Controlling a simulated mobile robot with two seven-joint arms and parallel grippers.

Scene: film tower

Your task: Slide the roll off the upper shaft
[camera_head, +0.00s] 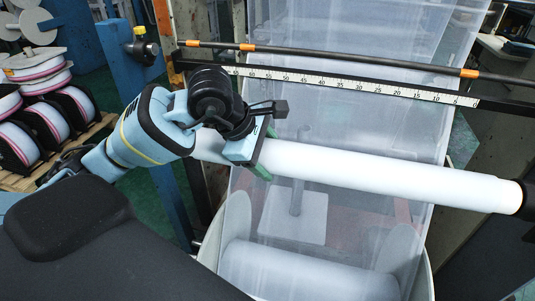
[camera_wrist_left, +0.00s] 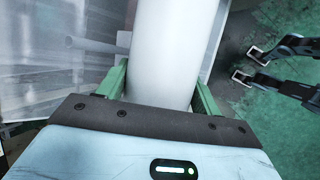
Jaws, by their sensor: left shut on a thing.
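The white roll (camera_head: 390,177) is a long smooth tube lying across the front of the film tower. Its right end meets a dark shaft end or holder (camera_head: 526,200); the rest of the shaft is hidden. My left gripper (camera_head: 262,158) is shut around the roll near its left end, with green fingers on either side. A short piece of roll shows left of the gripper. In the left wrist view the roll (camera_wrist_left: 172,45) runs between the green fingers of the gripper (camera_wrist_left: 160,92). My right gripper does not show clearly in either view.
A ruler bar (camera_head: 350,85) and a dark rod with orange bands (camera_head: 330,60) cross behind the roll. Clear film (camera_head: 350,130) hangs there, above a lower roll (camera_head: 305,272). Spools (camera_head: 45,125) stand on a pallet at left. Dark jointed parts (camera_wrist_left: 290,75) show at right in the wrist view.

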